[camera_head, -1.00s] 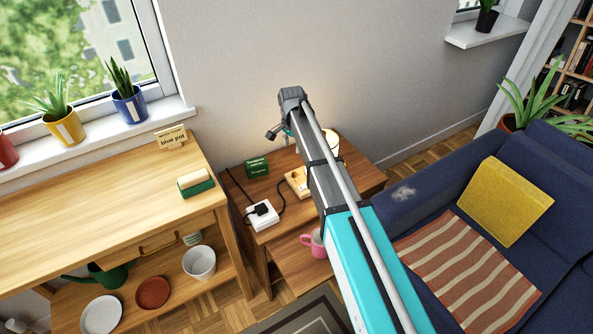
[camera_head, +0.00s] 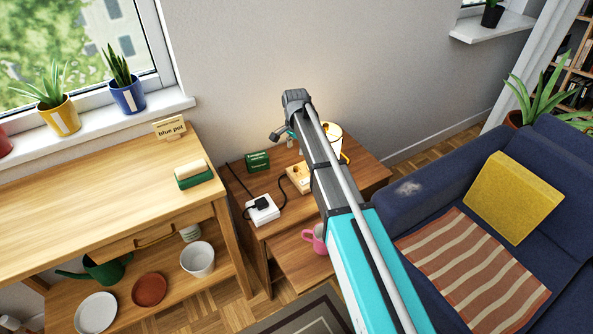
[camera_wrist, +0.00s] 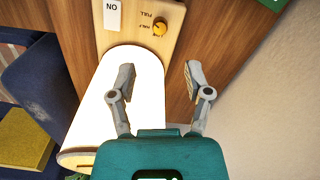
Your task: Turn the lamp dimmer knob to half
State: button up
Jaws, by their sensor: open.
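The dimmer knob (camera_wrist: 159,28) is a small orange-yellow dial on a light wooden board (camera_wrist: 140,45), seen in the wrist view near the top. The lit white lamp (camera_wrist: 115,85) stands below the board in that view. My gripper (camera_wrist: 160,75) is open and empty, its fingertips apart from the knob. In the head view the board (camera_head: 297,181) and lamp (camera_head: 333,134) are partly hidden by my arm.
The side table (camera_head: 268,215) carries a white socket block (camera_head: 262,209) with a black plug and cable, and a green box (camera_head: 258,161). A pink mug (camera_head: 314,238) stands on its lower shelf. The wall is close behind; a blue sofa (camera_head: 420,200) stands right.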

aim_at(296, 167)
jog(key=shift+f+b, duration=4.45)
jog(key=shift+f, duration=0.3)
grip_shut()
